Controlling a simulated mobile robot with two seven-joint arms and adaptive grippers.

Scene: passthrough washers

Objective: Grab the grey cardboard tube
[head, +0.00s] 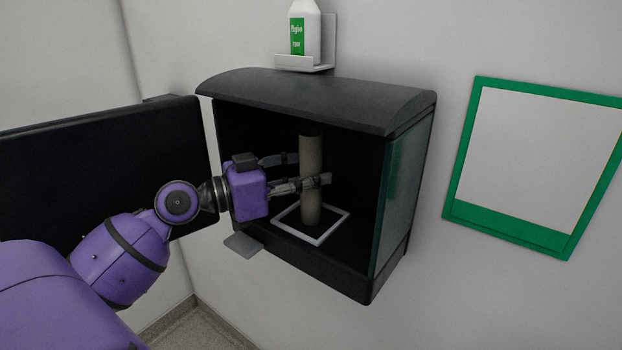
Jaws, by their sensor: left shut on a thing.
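The grey cardboard tube (311,157) stands upright inside a black wall-mounted cabinet (320,96), at about its middle. Its lower end is within a white square outline (337,227) on the cabinet floor. My left gripper (308,171) reaches in from the left through the open front. It is shut on the tube around mid-height, with one finger across its front and another behind or beside it. My right gripper is not in view.
The cabinet's dark door (95,165) is swung open to the left, behind my arm. A glass side panel (398,190) closes the right. A bottle (305,30) stands on a small shelf above. A green-framed board (540,150) hangs at right.

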